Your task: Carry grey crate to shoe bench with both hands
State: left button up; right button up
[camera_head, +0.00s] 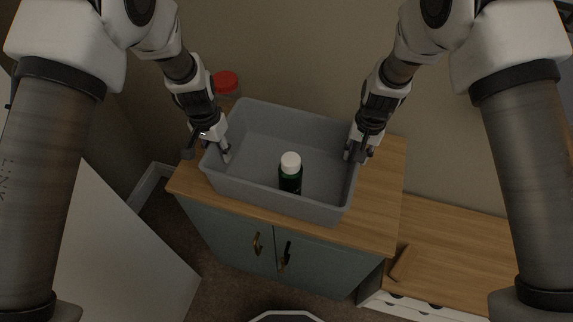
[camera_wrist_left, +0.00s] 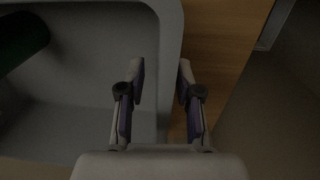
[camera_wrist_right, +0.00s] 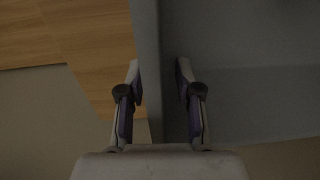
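The grey crate (camera_head: 258,197) sits on the wooden top of a teal cabinet. A dark green bottle with a white cap (camera_head: 290,172) stands inside it. My left gripper (camera_head: 219,152) is at the crate's left wall. In the left wrist view its fingers (camera_wrist_left: 161,75) are apart, one on each side of the wall rim. My right gripper (camera_head: 355,153) is at the right wall. In the right wrist view its fingers (camera_wrist_right: 158,75) are also apart, with the wall edge between them. The wooden-topped shoe bench (camera_head: 465,245) stands lower, to the right of the cabinet.
A jar with a red lid (camera_head: 226,82) stands behind the crate's back left corner, near the wall. The cabinet top (camera_head: 378,205) is bare right of the crate. A brown object (camera_head: 401,263) lies at the bench's left end; the rest of its visible top is clear.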

pick_arm(q)
grip_shut()
pick_arm(e)
grip_shut()
pick_arm(q)
jog(key=shift+r, duration=0.1)
pick_arm(e)
jog(key=shift+r, duration=0.1)
